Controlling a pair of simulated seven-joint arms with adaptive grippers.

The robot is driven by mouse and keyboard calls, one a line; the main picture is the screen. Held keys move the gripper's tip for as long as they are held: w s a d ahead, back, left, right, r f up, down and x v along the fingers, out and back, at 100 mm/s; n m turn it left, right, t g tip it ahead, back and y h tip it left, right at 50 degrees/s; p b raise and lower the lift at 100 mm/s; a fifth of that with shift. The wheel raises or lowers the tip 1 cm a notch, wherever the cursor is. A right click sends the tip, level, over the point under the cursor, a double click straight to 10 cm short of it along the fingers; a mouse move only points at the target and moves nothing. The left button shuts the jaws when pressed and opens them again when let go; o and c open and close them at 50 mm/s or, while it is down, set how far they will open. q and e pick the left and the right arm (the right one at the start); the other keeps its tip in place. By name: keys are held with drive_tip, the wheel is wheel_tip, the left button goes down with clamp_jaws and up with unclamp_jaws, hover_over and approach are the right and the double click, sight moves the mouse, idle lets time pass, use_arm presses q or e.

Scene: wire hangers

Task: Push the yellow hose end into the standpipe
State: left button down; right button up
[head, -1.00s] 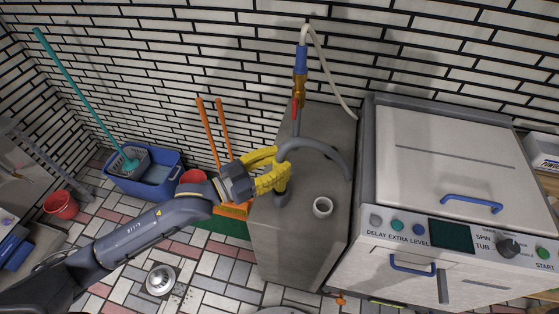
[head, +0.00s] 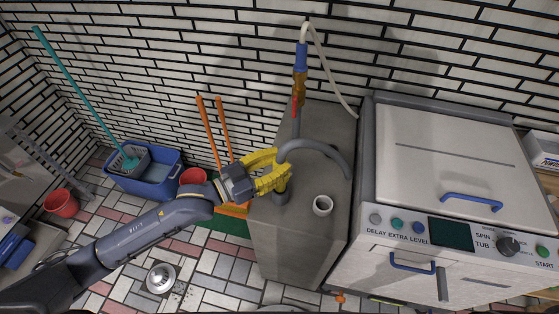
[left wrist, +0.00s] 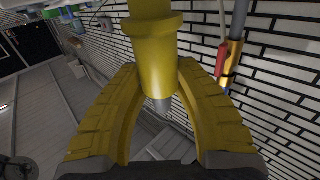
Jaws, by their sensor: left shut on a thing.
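My left gripper (head: 276,172) reaches in from the left and is shut on the yellow hose end (head: 283,184), which points down over the grey block. In the left wrist view the yellow hose end (left wrist: 155,55) is a flanged cylinder between the two yellow fingers, with a grey tip below it. A dark grey round piece shows under it in the head view; I cannot tell whether that is its tip. The grey hose (head: 318,146) loops from it to the right. A short pale open pipe (head: 322,213), apparently the standpipe, stands on the block to its right. My right gripper is not in view.
The concrete block (head: 280,240) stands beside the washing machine (head: 440,160). A brass tap with a red handle (head: 295,105) and a pale hose rises behind. A blue tub (head: 150,185), orange handles (head: 215,130) and red buckets are to the left.

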use_arm(q)
drive_tip(key=shift+f, duration=3.15)
idle(0.6)
drive_tip(key=c, duration=0.9)
unclamp_jaws()
drive_tip(key=shift+v, duration=6.05)
drive_tip(key=shift+f, duration=0.1)
